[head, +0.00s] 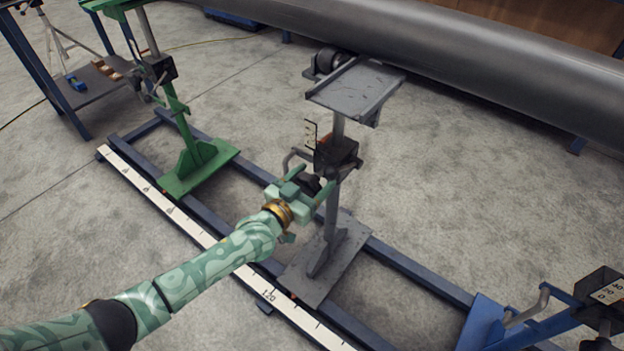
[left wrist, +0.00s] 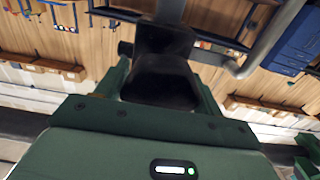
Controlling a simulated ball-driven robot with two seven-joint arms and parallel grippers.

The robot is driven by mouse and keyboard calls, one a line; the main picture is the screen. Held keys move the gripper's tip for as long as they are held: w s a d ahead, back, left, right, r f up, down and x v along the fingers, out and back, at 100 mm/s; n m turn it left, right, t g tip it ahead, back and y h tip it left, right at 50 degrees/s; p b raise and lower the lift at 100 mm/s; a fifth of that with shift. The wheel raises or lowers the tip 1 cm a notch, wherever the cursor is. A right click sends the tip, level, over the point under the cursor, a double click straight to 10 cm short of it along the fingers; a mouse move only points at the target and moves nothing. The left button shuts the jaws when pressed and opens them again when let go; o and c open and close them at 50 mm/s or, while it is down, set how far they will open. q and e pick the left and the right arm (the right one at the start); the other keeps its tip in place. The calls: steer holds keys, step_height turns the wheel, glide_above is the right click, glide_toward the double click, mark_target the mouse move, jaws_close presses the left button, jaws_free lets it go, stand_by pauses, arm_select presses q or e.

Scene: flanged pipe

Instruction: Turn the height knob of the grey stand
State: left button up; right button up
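The grey stand (head: 330,262) stands upright on the blue floor rails, with a flat plate (head: 352,88) on top and a black block (head: 337,152) on its post. A dark knob (head: 311,184) sits on the near side, below that block. My left gripper (head: 318,178) reaches it from the lower left, with its green fingers apart on either side of the knob. In the left wrist view the dark knob (left wrist: 162,82) fills most of the space between the fingers. Whether they touch it is hard to tell. My right gripper is out of view.
A large grey pipe (head: 450,50) runs across the back, close behind the stand. A green stand (head: 195,165) is at the left, and a blue stand (head: 485,325) at the lower right. A white scale strip (head: 215,245) lies along the near rail. Bare floor lies between the stands.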

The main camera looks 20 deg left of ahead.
arm_select(q)
steer(key=c, duration=0.5)
steer(key=shift+n, duration=0.3)
